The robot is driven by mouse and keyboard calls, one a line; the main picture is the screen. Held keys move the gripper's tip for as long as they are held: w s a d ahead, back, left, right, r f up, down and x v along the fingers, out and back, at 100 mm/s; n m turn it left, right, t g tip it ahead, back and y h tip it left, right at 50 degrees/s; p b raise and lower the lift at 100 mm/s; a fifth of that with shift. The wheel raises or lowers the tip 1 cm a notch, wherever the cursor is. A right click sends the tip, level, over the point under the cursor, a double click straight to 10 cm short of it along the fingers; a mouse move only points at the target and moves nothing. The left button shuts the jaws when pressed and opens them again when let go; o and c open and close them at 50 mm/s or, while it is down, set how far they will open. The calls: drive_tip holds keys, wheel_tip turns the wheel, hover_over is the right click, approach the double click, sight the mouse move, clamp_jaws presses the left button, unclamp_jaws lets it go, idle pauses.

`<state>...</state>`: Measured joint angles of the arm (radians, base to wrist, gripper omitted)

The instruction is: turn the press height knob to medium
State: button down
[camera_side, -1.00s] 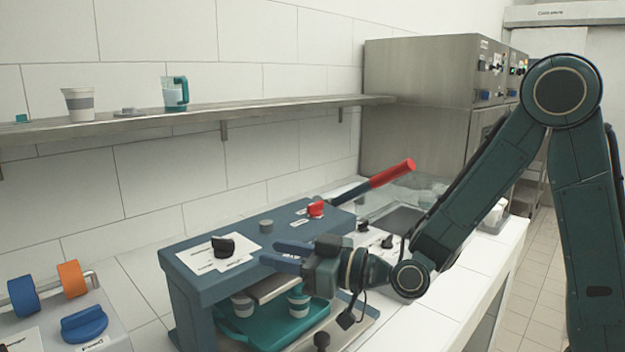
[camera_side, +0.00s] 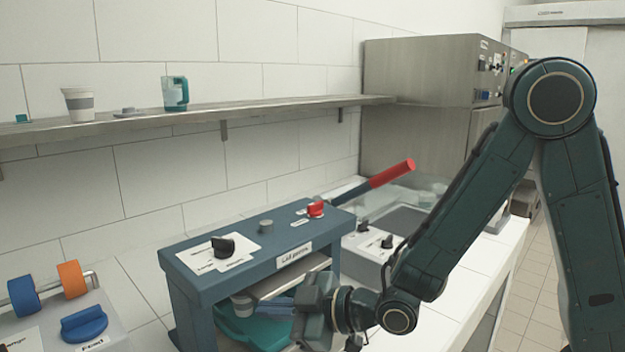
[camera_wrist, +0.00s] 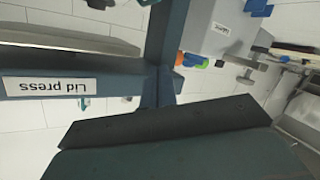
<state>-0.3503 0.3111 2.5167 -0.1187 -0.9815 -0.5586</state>
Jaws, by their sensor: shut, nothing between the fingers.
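The lid press (camera_side: 240,275) is a blue-grey frame, and its label shows upside down in the wrist view (camera_wrist: 48,86). The black knob (camera_side: 222,246) stands on a white marked plate (camera_side: 240,254) on top of the press. The plate's words are too small to read surely, so I cannot tell the knob's setting. My gripper (camera_side: 270,303) is shut and empty, low at the front of the press by its opening, below and apart from the knob. The knob is not clearly seen in the wrist view.
A red-handled lever (camera_side: 390,174) rises behind the press. A teal tray (camera_side: 255,332) lies under it, partly hidden by my gripper. A panel with a blue knob (camera_side: 84,324) stands at left. A shelf (camera_side: 290,102) with cups runs along the wall. Space above the press top is clear.

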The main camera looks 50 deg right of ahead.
drive_tip(key=f+n, duration=0.2)
drive_tip(key=n+t+h, duration=0.3)
drive_tip(key=n+t, duration=0.1)
drive_tip(key=n, duration=0.4)
approach(234, 267)
drive_tip(key=s+a+r, duration=0.2)
drive_tip(key=a, duration=0.2)
drive_tip(key=shift+w, duration=0.3)
drive_tip(key=shift+w, duration=0.15)
drive_tip(key=w, duration=0.3)
drive_tip(key=w+a, duration=0.1)
drive_tip(key=w, duration=0.5)
drive_tip(key=shift+a, duration=0.2)
drive_tip(key=shift+w+d, duration=0.6)
drive_tip(key=shift+d, duration=0.05)
drive_tip(key=shift+w+d, duration=0.2)
drive_tip(key=shift+d, duration=0.4)
drive_tip(key=shift+w+d, duration=0.25)
drive_tip(key=shift+d, duration=0.3)
